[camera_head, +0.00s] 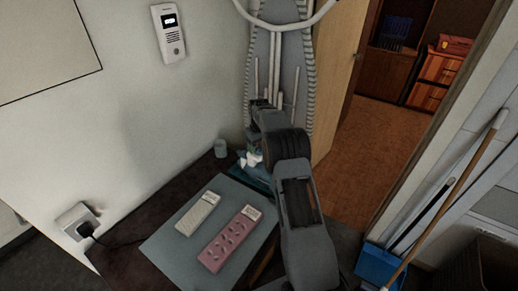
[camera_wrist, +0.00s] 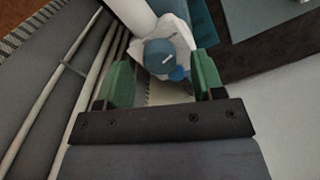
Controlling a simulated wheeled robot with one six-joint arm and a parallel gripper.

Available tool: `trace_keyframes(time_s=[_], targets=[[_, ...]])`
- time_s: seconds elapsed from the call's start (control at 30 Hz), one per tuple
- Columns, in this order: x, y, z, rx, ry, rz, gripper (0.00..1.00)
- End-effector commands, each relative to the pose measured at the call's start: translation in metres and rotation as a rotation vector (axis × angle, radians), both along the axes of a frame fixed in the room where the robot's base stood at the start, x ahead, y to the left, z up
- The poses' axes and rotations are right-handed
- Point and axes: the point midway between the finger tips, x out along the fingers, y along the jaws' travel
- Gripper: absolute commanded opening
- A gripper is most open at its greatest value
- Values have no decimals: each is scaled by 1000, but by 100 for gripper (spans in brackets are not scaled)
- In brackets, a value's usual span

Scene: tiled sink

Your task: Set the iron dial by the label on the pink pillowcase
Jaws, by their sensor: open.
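The pink pillowcase (camera_head: 226,245) lies folded on the grey-blue mat (camera_head: 163,243), with a small pale label (camera_head: 252,213) at its upper end; the label's marks are too small to read. The white iron (camera_head: 251,159) stands beyond the mat, partly hidden by my arm. In the wrist view the iron (camera_wrist: 184,40) shows a round blue-grey dial (camera_wrist: 158,50) with a short white mark. My gripper (camera_wrist: 163,76) is open, its green fingers on either side of the view below the dial. Nothing is between the fingers; contact with the iron cannot be told.
A pale folded cloth (camera_head: 194,215) with its own label lies left of the pink one. An ironing board (camera_head: 298,75) leans behind my arm. Broom handles and a blue dustpan (camera_head: 378,266) are at right.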

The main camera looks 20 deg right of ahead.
Motion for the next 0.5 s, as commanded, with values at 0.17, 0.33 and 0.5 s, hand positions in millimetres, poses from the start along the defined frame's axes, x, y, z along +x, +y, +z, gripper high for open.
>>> trace_keyframes(time_s=[0.17,0.33,0.5], targets=[[1,0,35,-1,-6,0,62],[1,0,71,-1,-5,0,62],[1,0,100,0,-3,0,62]])
